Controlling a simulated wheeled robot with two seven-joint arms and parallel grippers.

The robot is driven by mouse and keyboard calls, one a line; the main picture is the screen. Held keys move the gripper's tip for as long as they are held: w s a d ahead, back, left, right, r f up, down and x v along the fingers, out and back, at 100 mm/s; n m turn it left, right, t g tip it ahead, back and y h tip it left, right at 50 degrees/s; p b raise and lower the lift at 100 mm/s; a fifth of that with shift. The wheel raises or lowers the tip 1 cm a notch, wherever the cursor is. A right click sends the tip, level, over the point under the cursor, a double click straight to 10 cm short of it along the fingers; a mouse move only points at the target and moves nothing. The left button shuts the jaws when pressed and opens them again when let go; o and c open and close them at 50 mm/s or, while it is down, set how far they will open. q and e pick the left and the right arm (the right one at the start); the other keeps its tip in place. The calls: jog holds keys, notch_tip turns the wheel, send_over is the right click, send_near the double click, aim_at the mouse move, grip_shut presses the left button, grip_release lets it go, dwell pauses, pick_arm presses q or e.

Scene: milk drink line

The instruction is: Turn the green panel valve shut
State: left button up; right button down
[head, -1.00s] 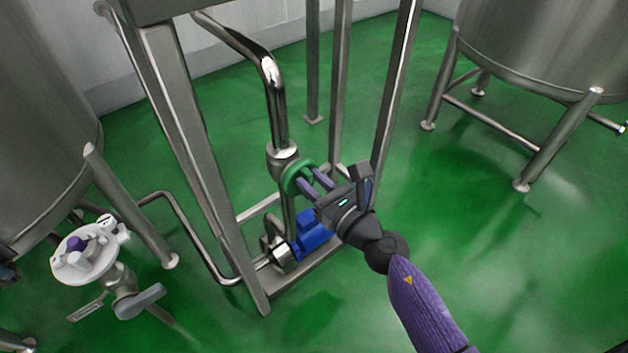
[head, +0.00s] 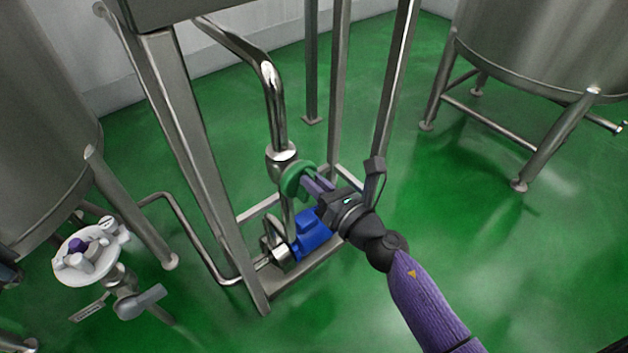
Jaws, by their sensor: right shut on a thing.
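The green valve (head: 290,181) is a round handwheel on the steel pipe inside the metal frame, in the middle of the head view. My right gripper (head: 308,184) reaches in from the lower right. Its purple fingers are shut on the right side of the green wheel, and they hide part of its rim. My left gripper cannot be made out in this view.
A blue pump motor (head: 311,232) sits just below the valve, close under my right gripper. Steel frame posts (head: 337,90) stand behind and to the left. A white fitting with a purple knob (head: 79,245) is at the lower left. Open green floor lies to the right.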

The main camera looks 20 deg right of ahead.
pick_arm(q)
jog(key=shift+w+r+p, duration=0.15)
jog(key=shift+r+p, duration=0.4)
jog(key=shift+r, duration=0.05)
jog(key=shift+w+r+p, duration=0.15)
jog(key=shift+r+p, duration=0.4)
pick_arm(e)
jog(key=m, duration=0.4)
jog(key=d+f+m, duration=0.1)
jog(key=m, duration=0.9)
jog(key=shift+w+d+f, duration=0.15)
jog(key=shift+w+f, duration=0.05)
jog(key=shift+f, duration=0.2)
pick_arm(q)
jog(key=shift+w, duration=0.55)
pick_arm(e)
jog(key=shift+f, duration=0.1)
jog(key=c, duration=0.6)
grip_release()
pick_arm(q)
jog(key=shift+s, duration=0.4)
